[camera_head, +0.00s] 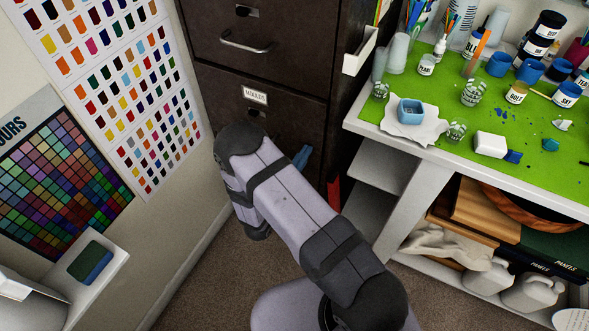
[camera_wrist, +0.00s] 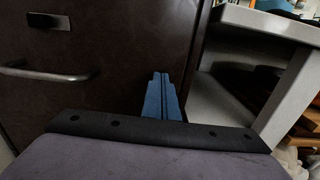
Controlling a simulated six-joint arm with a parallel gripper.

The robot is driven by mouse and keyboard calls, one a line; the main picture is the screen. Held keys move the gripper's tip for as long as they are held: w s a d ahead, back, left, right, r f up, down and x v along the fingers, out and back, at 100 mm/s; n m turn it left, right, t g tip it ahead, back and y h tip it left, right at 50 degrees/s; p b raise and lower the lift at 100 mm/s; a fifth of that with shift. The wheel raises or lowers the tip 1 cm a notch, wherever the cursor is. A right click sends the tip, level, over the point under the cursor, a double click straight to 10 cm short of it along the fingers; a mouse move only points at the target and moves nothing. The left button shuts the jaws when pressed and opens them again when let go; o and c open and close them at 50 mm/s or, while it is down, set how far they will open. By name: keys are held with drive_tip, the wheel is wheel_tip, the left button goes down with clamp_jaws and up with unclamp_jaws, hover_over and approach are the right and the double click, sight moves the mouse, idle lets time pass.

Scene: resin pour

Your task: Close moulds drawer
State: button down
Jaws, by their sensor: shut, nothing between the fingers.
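The moulds drawer (camera_head: 300,105) is a dark brown front with a white "MOULDS" label (camera_head: 255,96), in the filing cabinet at the top middle of the head view. Its visible upper part looks about level with the drawer above; my arm hides its lower part and handle. In the wrist view a dark drawer front (camera_wrist: 100,50) fills the left, with a metal handle (camera_wrist: 45,74). My gripper (camera_wrist: 160,78) has blue fingers, shut and empty, in front of the drawer front near its right edge. It shows partly behind my arm in the head view (camera_head: 302,156). Contact cannot be told.
A white workbench (camera_head: 400,150) with a green top stands right of the cabinet, its shelf edges close to my gripper. Cups, jars and a blue mould (camera_head: 410,111) stand on it. Colour charts (camera_head: 65,165) hang on the left wall. Carpet (camera_head: 215,280) below is clear.

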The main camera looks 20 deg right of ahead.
drive_tip(key=shift+x, duration=0.8)
drive_tip(key=shift+r, duration=0.3)
drive_tip(key=shift+a, duration=0.15)
drive_tip(key=b+v, duration=0.1)
drive_tip(key=v, duration=1.3)
drive_tip(key=shift+s+f+b, duration=0.15)
drive_tip(key=shift+f+b, duration=0.1)
drive_tip(key=shift+b, duration=0.05)
